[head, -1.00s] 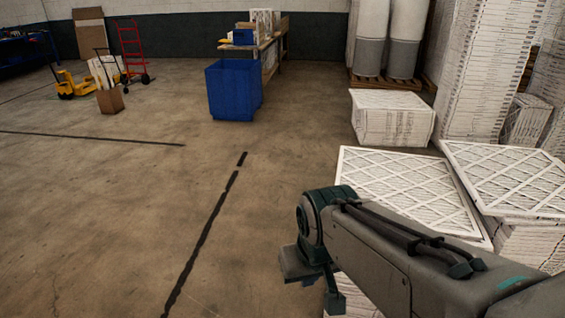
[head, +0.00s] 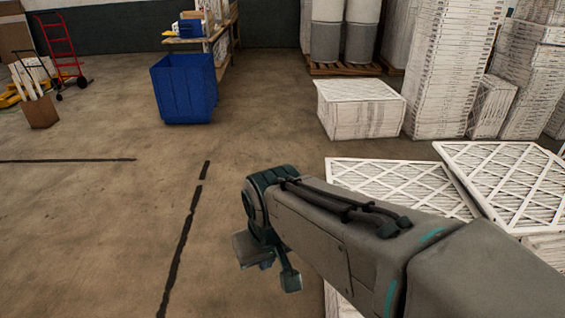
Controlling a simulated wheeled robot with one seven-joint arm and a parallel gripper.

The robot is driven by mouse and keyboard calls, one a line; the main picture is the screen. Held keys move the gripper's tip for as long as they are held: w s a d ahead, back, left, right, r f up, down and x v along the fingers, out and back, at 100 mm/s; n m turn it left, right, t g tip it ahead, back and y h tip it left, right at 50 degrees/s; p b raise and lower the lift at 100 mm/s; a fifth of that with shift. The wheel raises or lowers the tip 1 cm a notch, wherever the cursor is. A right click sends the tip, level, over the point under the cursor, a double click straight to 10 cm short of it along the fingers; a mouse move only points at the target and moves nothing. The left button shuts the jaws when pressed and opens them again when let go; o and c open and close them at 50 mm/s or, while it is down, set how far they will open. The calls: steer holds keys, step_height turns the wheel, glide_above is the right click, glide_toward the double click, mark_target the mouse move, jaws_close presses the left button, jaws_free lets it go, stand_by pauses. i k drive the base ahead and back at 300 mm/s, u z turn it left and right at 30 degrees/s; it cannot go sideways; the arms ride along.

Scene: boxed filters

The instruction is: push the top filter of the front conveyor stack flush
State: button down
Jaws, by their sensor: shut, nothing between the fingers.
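Two low stacks of white-framed pleated filters stand at the right. The top filter of the nearer-left stack (head: 402,178) lies flat, its near part hidden behind my arm. The top filter of the right stack (head: 510,183) sits skewed, its left corner jutting out over the neighbouring stack. No conveyor shows, so I cannot tell which is the front conveyor stack. My gripper (head: 270,270) hangs below my wrist, left of the nearer stack and over the floor. It is shut and empty, partly hidden by the wrist, and I see no contact with a filter.
A lower filter stack (head: 360,108) stands alone behind. Tall filter stacks (head: 445,75) and wrapped rolls on a pallet (head: 343,69) fill the back right. A blue bin (head: 185,90) stands at the back left. The floor (head: 90,230) left of my gripper is clear.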

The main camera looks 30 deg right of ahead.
mark_target(426, 186)
steer(key=i, duration=2.05)
steer(key=z, duration=2.6)
